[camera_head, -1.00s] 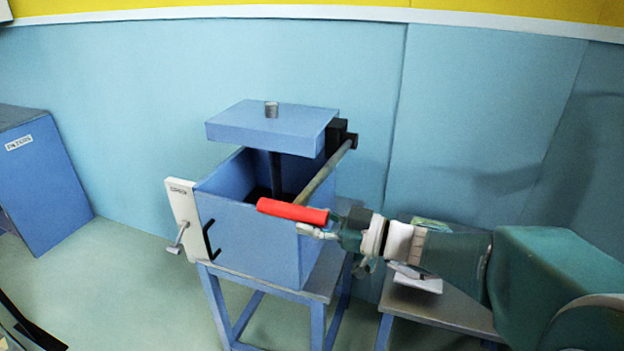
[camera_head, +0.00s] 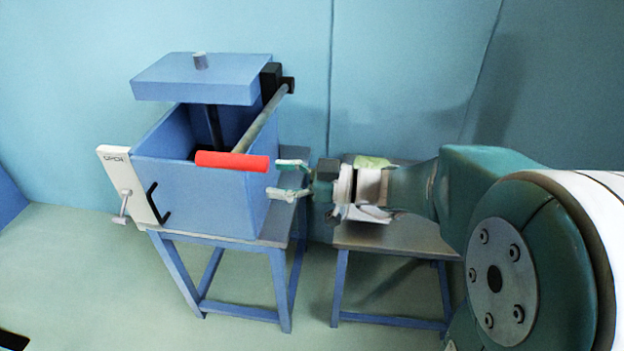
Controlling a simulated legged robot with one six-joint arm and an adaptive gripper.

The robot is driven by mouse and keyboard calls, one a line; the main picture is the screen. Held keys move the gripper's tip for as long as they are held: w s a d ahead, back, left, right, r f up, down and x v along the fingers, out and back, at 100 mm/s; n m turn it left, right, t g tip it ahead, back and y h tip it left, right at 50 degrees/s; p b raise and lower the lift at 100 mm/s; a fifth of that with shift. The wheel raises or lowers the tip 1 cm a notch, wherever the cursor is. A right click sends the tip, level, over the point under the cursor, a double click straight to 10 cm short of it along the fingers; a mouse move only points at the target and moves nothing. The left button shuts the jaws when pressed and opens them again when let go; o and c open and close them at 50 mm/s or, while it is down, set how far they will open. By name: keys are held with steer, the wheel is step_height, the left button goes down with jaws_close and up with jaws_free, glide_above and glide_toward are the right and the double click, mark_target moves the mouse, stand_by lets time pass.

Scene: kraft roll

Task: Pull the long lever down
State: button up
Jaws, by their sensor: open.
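The long lever (camera_head: 262,121) is a grey-brown bar with a red grip (camera_head: 232,161) at its near end. It runs from a black pivot block at the back right of a blue box (camera_head: 205,195) forward and down to the left. The red grip lies at the height of the box's top front edge. My gripper (camera_head: 275,179) is open and empty, just right of the red grip, its fingers pointing left at it. Whether a fingertip touches the grip cannot be told.
A blue lid plate (camera_head: 200,80) stands raised above the box on a dark post. A white panel (camera_head: 130,187) with a small handle is on the box's left. The box sits on a blue-legged stand. A low table (camera_head: 400,232) stands right, under my arm.

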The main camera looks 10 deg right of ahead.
steer(key=v, duration=0.7)
